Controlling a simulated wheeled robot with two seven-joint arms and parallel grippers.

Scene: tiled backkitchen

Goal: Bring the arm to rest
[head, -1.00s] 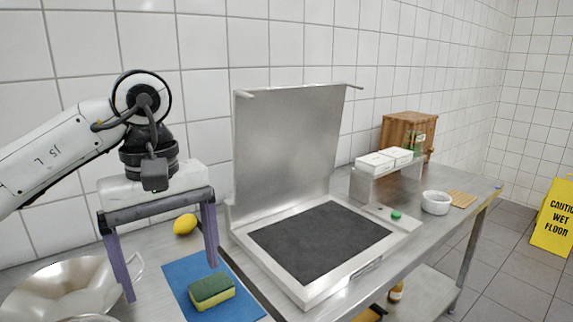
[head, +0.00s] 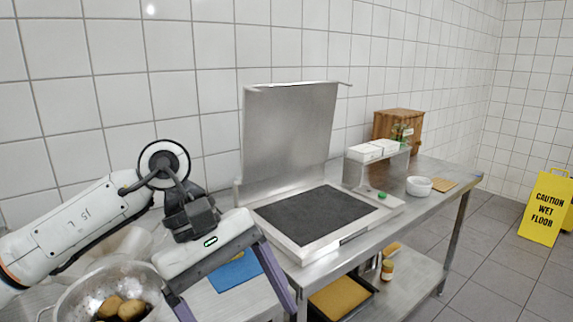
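My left arm comes in from the left in the head view. Its gripper (head: 232,302) hangs over the near left part of the counter, tilted, with its two purple fingers spread wide and nothing seen between them. One finger is in front of the metal bowl's right side; the other is near the counter's front edge. The fingertips are at or near the bottom of the picture. My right gripper is not in view.
A metal bowl (head: 72,296) holds potatoes (head: 131,309). A blue mat (head: 232,272) lies partly behind the gripper. The grill (head: 318,215) has its lid raised. A white bowl (head: 419,187) stands further right. A lower shelf (head: 412,280) and yellow floor sign (head: 546,210) also show.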

